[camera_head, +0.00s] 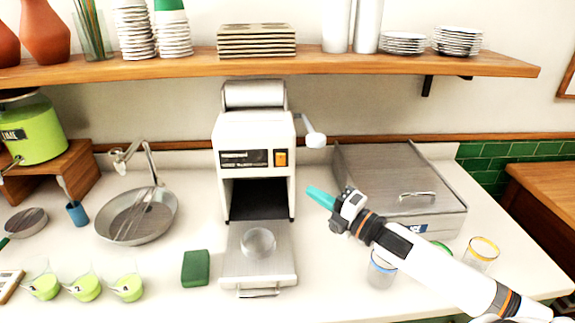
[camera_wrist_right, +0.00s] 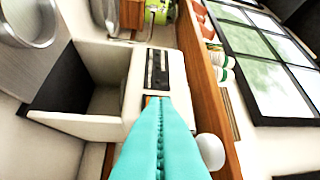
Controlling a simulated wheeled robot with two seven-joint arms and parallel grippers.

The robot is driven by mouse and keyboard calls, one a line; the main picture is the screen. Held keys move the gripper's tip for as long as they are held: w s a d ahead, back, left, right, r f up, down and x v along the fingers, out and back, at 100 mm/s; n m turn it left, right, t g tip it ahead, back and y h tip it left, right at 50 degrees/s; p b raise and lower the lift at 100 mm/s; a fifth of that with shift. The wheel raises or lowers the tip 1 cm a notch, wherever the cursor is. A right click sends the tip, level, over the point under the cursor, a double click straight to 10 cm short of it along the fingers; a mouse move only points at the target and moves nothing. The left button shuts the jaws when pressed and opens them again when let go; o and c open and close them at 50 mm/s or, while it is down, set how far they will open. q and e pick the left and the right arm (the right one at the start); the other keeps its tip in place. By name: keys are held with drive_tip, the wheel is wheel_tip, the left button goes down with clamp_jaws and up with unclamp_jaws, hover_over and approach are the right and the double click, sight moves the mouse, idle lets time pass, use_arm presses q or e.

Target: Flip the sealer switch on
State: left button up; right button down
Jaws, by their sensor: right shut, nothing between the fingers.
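The sealer (camera_head: 254,185) is a white upright machine on the counter with a dark open bay and a metal tray in front. Its orange switch (camera_head: 281,158) sits at the right end of the dark front panel. My right gripper (camera_head: 318,196), with teal fingers, is shut and empty, to the right of the sealer and a little lower than the switch in the head view. In the right wrist view the shut fingers (camera_wrist_right: 162,140) point at the sealer's panel (camera_wrist_right: 158,70) and cover most of the orange switch (camera_wrist_right: 147,101). Touch cannot be told. My left gripper is not in view.
A white-knobbed lever (camera_head: 315,139) sticks out from the sealer's right side. A metal box (camera_head: 400,190) stands to the right, behind my right arm. A glass bowl (camera_head: 258,243) rests on the tray. A green sponge (camera_head: 196,268) and a pan (camera_head: 137,215) lie left.

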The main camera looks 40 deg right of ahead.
drive_tip(key=p, duration=0.3)
approach(278, 157)
drive_tip(key=w+a, duration=0.3)
drive_tip(key=a, duration=0.1)
drive_tip(key=w+d, duration=0.1)
drive_tip(key=w+d+p, duration=0.1)
drive_tip(key=shift+w+d+r, duration=0.1)
drive_tip(key=shift+w+d, duration=0.1)
drive_tip(key=shift+w, duration=0.2)
drive_tip(key=shift+w+d+r, duration=0.15)
drive_tip(key=shift+w, duration=0.1)
drive_tip(key=shift+s, duration=0.1)
